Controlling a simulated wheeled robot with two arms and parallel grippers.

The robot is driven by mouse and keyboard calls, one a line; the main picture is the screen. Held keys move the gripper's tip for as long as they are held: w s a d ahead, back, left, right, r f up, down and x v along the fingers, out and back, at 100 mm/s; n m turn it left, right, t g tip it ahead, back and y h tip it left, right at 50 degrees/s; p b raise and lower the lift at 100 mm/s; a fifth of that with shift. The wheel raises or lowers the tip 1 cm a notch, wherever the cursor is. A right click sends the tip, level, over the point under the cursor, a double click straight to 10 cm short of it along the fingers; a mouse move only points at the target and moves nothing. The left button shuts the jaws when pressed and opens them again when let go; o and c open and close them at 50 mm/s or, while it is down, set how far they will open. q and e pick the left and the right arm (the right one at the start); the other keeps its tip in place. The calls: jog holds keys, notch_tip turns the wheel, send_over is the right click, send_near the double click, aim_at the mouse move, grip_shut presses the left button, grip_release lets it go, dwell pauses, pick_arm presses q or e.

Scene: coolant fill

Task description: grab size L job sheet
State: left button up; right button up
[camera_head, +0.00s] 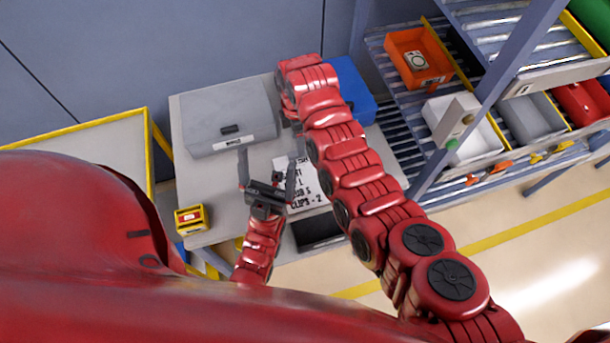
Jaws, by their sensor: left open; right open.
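A white sheet with black print (309,188) lies on the grey table. The readable part includes an "L" and "CLIPS - 2"; the rest is covered. My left gripper (268,168) is open, with its fingers apart over the sheet's left edge and the table. I see nothing held in it. My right arm reaches across the table and bends down at its far end. My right gripper (296,143) is mostly hidden by that arm; only a small part shows near the sheet's top, and I see nothing held there.
A grey case (228,112) lies at the table's back left, and a blue bin (352,90) stands behind my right arm. A small yellow-and-red box (190,219) sits at the front left. A dark tray (318,233) is below the sheet. Shelves with an orange bin (408,52) stand right.

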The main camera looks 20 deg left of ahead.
jog(key=shift+s+f, duration=0.25)
jog(key=shift+f, duration=0.1)
jog(key=f, duration=0.1)
jog(key=f+b, duration=0.1)
jog(key=f, duration=0.1)
jog(key=f+b, duration=0.1)
jog(key=f, duration=0.1)
jog(key=shift+w+a, duration=0.1)
jog(key=shift+w, duration=0.2)
jog(key=shift+s+r, duration=0.1)
jog(key=shift+r, duration=0.05)
grip_shut()
